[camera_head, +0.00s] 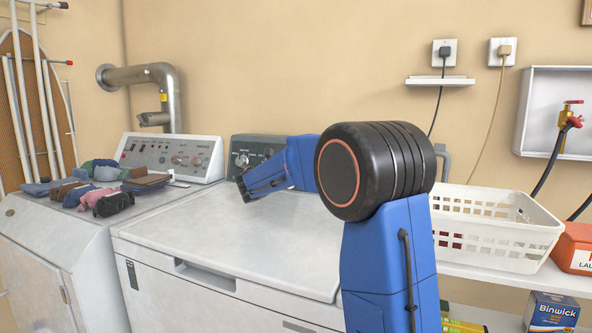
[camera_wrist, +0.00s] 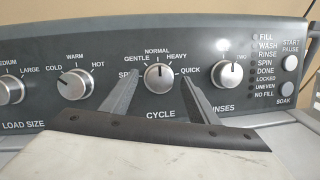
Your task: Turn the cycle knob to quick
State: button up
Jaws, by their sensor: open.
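My gripper (camera_wrist: 160,80) is open, with one finger on each side of the knob in the wrist view. I cannot tell whether the fingers touch it. In the head view my gripper (camera_head: 243,190) reaches toward the washer panel (camera_head: 240,144), and my arm hides much of that panel.
The temperature knob (camera_wrist: 76,84) is left of the cycle knob, and the rinses knob (camera_wrist: 226,73) is close on the right. The washer lid (camera_head: 230,235) below is clear. Folded clothes (camera_head: 100,190) lie on the left machine; a white basket (camera_head: 490,215) stands right.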

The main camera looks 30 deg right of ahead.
jog(key=shift+d, duration=0.1)
jog(key=c, duration=1)
jog(key=shift+c, duration=0.2)
jog(key=shift+w+m, duration=0.1)
jog(key=shift+m, duration=0.2)
jog(key=m+g, duration=0.1)
jog(key=m, duration=0.3)
jog(key=shift+g, duration=0.4)
jog(key=m+g, duration=0.1)
jog(key=m, duration=0.3)
jog(key=shift+w+r, duration=0.1)
jog(key=shift+r+m+g+y, duration=0.1)
jog(key=shift+m+g+y, duration=0.35)
jog(key=shift+m, duration=1.7)
jog(key=shift+r+m+g+y, duration=0.1)
jog(key=shift+m+g+y, duration=0.3)
jog(key=shift+m, duration=1.75)
